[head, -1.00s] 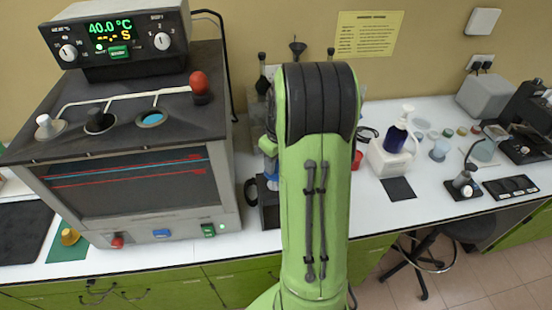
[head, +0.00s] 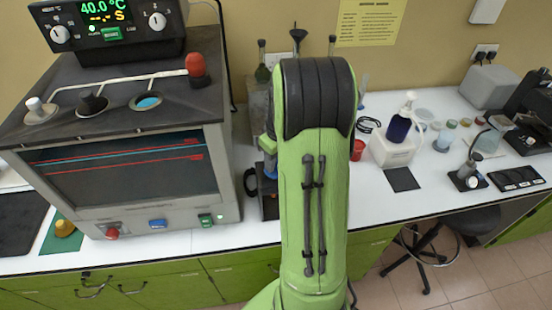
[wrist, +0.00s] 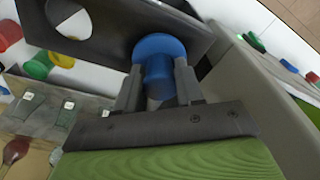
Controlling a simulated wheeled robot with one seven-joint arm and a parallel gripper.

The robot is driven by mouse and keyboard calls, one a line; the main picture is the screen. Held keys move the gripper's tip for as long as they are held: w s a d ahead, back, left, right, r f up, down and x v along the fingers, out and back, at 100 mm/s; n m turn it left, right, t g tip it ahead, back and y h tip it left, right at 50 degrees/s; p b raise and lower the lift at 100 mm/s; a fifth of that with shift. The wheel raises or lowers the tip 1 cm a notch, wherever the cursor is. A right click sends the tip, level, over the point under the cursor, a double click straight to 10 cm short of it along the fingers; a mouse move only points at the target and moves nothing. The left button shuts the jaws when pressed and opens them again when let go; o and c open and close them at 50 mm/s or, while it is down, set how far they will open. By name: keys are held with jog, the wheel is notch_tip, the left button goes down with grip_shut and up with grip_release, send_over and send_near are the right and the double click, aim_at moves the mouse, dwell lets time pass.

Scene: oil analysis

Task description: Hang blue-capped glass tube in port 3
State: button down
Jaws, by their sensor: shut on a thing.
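In the wrist view my gripper (wrist: 158,88) is shut on the blue-capped glass tube (wrist: 158,48). The round blue cap sits between the two fingers; the glass below it is mostly hidden. The bath (head: 120,180) stands at the left with a dark top. I cannot read any port numbers.
A dark plate with a round hole (wrist: 68,16) is close to the cap in the wrist view. A red knob (head: 196,66) stands on the bath's back right.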

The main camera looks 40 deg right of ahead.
jog(key=shift+f, duration=0.35)
jog(key=c, duration=0.6)
grip_release()
jog(key=r, duration=0.5)
jog(key=s+r+p, duration=0.1)
jog(key=r, duration=0.4)
jog(key=s+r, duration=0.1)
jog(key=r, duration=0.4)
jog(key=shift+r, duration=0.4)
jog(key=shift+a, duration=0.1)
